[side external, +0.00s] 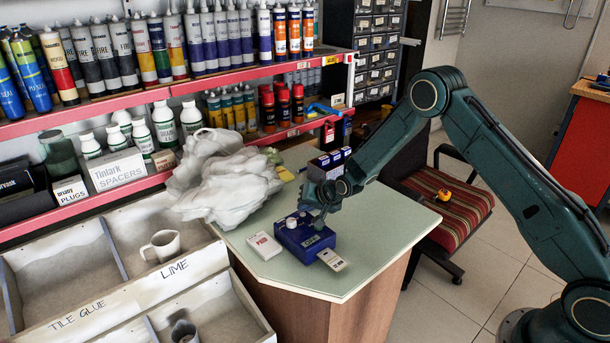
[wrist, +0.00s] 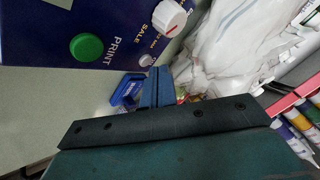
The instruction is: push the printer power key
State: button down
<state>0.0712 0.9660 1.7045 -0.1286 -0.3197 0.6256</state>
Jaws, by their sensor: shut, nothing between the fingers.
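The printer (side external: 305,238) is a small dark blue box on the pale green counter, with a printed label sticking out at its front. In the wrist view its blue panel (wrist: 40,38) fills the upper left, with a round green button (wrist: 87,47) beside the word PRINT. I cannot make out which control is the power key. My gripper (side external: 319,221) is just above the printer's back right part; its shut fingers (wrist: 157,85) also show in the wrist view. Contact cannot be told.
Crumpled white plastic (side external: 225,180) lies left and behind the printer. Dark blue boxes (side external: 328,165) stand behind. Shelves of tubes and bottles line the back. The counter's front right part is clear.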

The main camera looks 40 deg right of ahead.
jog(key=shift+r, duration=0.25)
notch_tip(320, 180, up, 6)
jog(key=shift+f, duration=0.1)
dwell(0.9)
jog(key=s+a+r+n+g, duration=0.15)
jog(key=s+r+n, duration=0.25)
jog(key=s+r, duration=1.55)
jog(key=s+r+n+g, duration=0.1)
jog(key=s+r+n, duration=0.1)
jog(key=s, duration=1)
jog(key=s+r+n+g+h, duration=0.1)
jog(key=s+r, duration=0.1)
jog(key=s, duration=1.1)
jog(key=shift+s+r+n, duration=0.3)
jog(key=shift+n, duration=0.1)
